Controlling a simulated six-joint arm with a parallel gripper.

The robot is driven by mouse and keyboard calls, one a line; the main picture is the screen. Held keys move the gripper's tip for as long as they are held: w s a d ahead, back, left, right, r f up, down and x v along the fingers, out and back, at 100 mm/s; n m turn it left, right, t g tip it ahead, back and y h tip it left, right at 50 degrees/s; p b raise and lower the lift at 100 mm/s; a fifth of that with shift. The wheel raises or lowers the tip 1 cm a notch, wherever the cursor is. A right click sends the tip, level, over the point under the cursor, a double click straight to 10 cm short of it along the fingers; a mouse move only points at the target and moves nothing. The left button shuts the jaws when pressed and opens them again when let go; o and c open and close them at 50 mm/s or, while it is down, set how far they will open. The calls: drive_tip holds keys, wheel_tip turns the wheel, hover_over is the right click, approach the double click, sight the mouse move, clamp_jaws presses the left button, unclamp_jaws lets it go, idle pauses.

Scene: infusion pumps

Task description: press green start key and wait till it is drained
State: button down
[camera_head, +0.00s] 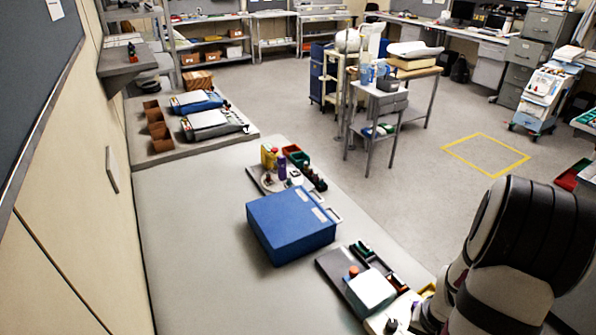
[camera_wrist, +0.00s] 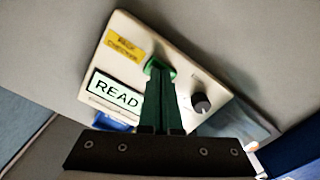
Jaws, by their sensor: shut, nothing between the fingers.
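The pump's cream front panel (camera_wrist: 150,45) fills the middle of the wrist view, tilted in the picture. The green start key (camera_wrist: 151,64) is near its centre. A lit display (camera_wrist: 112,95) reads "READ", with its right end beside or behind my fingers. My gripper (camera_wrist: 158,75) is shut and empty. Its dark green fingertips overlap the lower part of the green key; whether they touch it cannot be told. In the head view, a cream panel with a black knob (camera_head: 390,325) shows at the bottom edge, and my arm hides most of the area beside it.
A black knob (camera_wrist: 201,102) sits right of the key, and a yellow label (camera_wrist: 124,46) is at the panel's upper left. A blue box (camera_head: 290,225) stands on the bench behind. The grey bench top (camera_head: 190,250) to its left is clear.

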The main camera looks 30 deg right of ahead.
wheel_tip(320, 180, up, 8)
idle(0.8)
drive_tip(key=w+a+r+n, duration=0.2)
drive_tip(key=w+a+r, duration=0.15)
drive_tip(key=a, duration=0.65)
drive_tip(key=w+a+r+n, duration=0.2)
drive_tip(key=w+a+r, duration=0.15)
drive_tip(key=a, duration=0.55)
drive_tip(key=s+a+r+n+y, duration=0.1)
drive_tip(key=s+a+r+n, duration=0.1)
drive_tip(key=s+a, duration=0.5)
drive_tip(key=a, duration=0.5)
drive_tip(key=shift+r+y, duration=0.2)
drive_tip(key=shift+y, duration=0.2)
drive_tip(key=shift+d, duration=0.1)
